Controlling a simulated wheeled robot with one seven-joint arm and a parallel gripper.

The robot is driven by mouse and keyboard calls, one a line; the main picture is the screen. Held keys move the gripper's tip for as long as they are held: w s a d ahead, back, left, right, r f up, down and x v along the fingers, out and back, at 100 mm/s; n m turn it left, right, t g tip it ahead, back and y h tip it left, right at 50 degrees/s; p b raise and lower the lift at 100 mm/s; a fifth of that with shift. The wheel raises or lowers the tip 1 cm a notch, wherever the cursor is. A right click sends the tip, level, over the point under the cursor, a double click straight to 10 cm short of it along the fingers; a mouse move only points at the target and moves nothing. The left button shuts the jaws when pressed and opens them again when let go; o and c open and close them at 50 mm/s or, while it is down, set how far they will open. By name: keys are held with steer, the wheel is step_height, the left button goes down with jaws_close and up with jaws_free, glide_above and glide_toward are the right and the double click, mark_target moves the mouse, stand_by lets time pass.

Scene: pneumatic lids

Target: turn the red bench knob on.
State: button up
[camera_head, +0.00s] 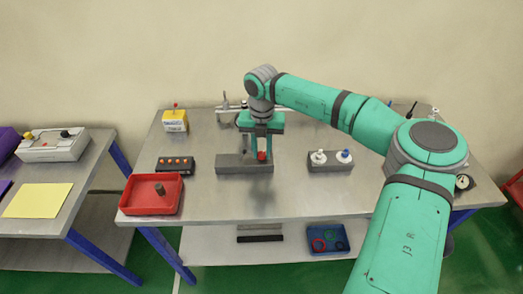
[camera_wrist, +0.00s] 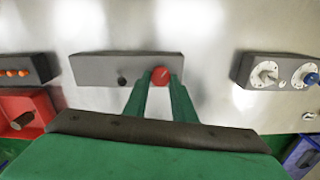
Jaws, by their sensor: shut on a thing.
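The red knob (camera_wrist: 160,75) sits on the right part of a long grey block (camera_wrist: 100,68) on the bench, and a small dark knob (camera_wrist: 122,81) sits left of it. In the head view the red knob (camera_head: 262,156) shows at the front of the grey block (camera_head: 231,165). My gripper (camera_wrist: 160,84) reaches over the block with its two green fingers on either side of the red knob, shut on it. In the head view my gripper (camera_head: 262,150) points down at the block. The knob's pointer mark is too small to read clearly.
A grey box with a white and a blue knob (camera_head: 330,160) stands to the right. A red tray (camera_head: 134,196), a dark box with orange buttons (camera_head: 176,164) and a yellow box (camera_head: 175,122) stand to the left. Bare bench lies in front of the block.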

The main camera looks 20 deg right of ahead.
mark_target(263, 154)
steer(key=n, duration=0.4)
steer(key=shift+d+n, duration=0.1)
steer(key=shift+n, duration=0.2)
steer(key=n, duration=0.3)
steer(key=shift+d+n, duration=0.1)
steer(key=shift+n, duration=0.2)
steer(key=n, duration=0.4)
steer(key=shift+w+d+n, duration=0.1)
steer(key=shift+n, duration=1.7)
steer(key=o, duration=1.1)
steer(key=shift+c, duration=0.2)
step_height(263, 154, up, 11)
